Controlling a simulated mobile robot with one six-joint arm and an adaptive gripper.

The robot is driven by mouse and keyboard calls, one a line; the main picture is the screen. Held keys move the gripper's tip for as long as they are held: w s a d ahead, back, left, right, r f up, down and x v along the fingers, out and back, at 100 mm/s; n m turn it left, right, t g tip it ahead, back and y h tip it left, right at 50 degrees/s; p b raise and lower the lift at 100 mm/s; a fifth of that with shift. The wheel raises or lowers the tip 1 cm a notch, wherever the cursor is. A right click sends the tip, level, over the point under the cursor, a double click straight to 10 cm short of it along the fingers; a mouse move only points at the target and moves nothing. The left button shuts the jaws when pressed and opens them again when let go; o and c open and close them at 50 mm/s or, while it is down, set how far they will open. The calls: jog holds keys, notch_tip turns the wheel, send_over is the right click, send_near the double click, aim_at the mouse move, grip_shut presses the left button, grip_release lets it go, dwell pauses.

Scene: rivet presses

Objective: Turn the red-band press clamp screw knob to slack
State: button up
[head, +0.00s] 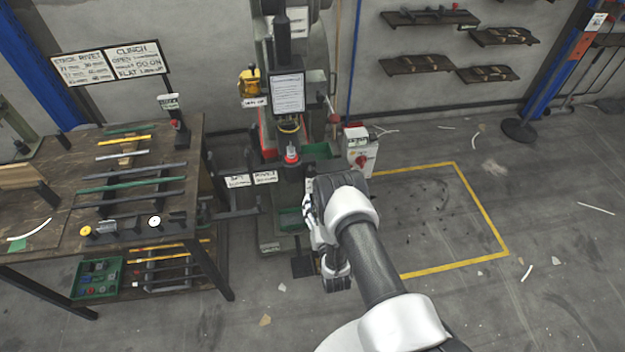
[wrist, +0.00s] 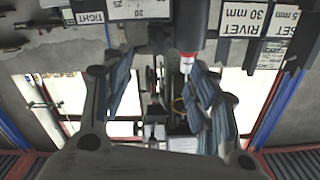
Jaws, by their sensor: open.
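The press (head: 290,60) stands against the back wall, with a ram that carries a red band (head: 291,153). In the wrist view the dark ram with its red band (wrist: 187,55) and pale tip hangs just behind the right finger. My gripper (wrist: 158,72) is open, its two fingers spread with no object clearly held between them. In the head view my gripper (head: 311,212) is at the press's lower right front, largely covered by my own wrist. I cannot make out the clamp screw knob for certain. A label reading TIGHT (wrist: 90,17) shows at the upper left of the wrist view.
Set and rivet cards (head: 251,179) stand left of the press. A workbench (head: 50,195) with bars and gauges is at the left. A control box with a red knob (head: 360,158) stands right of the press.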

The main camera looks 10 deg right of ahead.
aim_at(312, 175)
jog(key=w+b, duration=0.1)
jog(key=w, duration=1)
jog(key=shift+b, duration=0.35)
jog(key=shift+c, duration=0.5)
jog(key=c, duration=1)
jog(key=shift+o, duration=0.2)
